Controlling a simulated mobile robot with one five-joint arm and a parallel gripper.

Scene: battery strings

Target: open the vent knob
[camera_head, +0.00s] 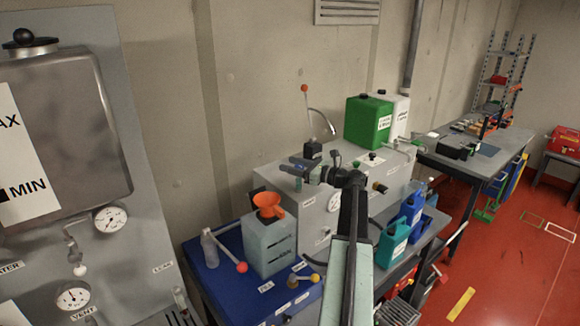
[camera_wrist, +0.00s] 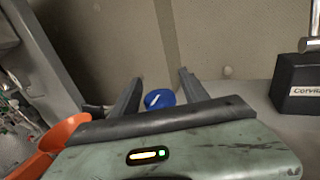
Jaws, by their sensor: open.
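My gripper (camera_head: 293,169) is over the grey bench unit in the head view, with its dark jaws toward the left. In the wrist view its two fingers (camera_wrist: 158,88) stand apart and hold nothing visible. A round blue knob-like thing (camera_wrist: 160,98) with a white mark shows between them, partly hidden by the gripper body. I cannot tell whether it is the vent knob or how far off it is. In the head view a VENT label (camera_head: 83,313) sits under a gauge (camera_head: 73,297) at lower left; no knob is clear there.
An orange funnel (camera_head: 268,203) stands on a grey-green container (camera_head: 268,246); it also shows in the wrist view (camera_wrist: 48,147). A black labelled box (camera_wrist: 297,88) stands at right. A green canister (camera_head: 367,121) stands behind. The red floor (camera_head: 500,270) at right has free room.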

